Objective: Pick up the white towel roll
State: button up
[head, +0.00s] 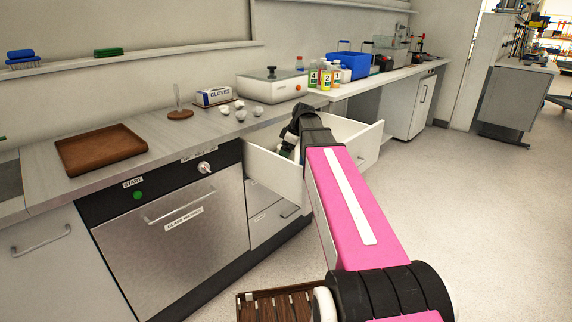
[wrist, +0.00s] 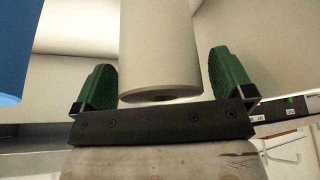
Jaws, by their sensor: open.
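The white towel roll (wrist: 160,45) fills the middle of the wrist view, with its round end and dark core hole facing the camera. My gripper (wrist: 163,65) has its two green fingers apart, one on each side of the roll. Small gaps show between the roll and both fingers. In the head view my arm reaches into the open white drawer (head: 272,176); the gripper is mostly hidden behind my wrist, and the roll cannot be made out there.
A blue object (wrist: 14,50) stands left of the roll in the wrist view. The drawer walls surround my gripper closely. On the counter above are a wooden tray (head: 100,149), several crumpled white balls, a glove box (head: 213,96) and a white device (head: 272,86). The floor to the right is clear.

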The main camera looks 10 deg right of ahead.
jog(key=shift+a+f, duration=0.1)
jog(key=shift+f, duration=0.25)
jog(key=c, duration=1.4)
jog(key=shift+r, duration=0.15)
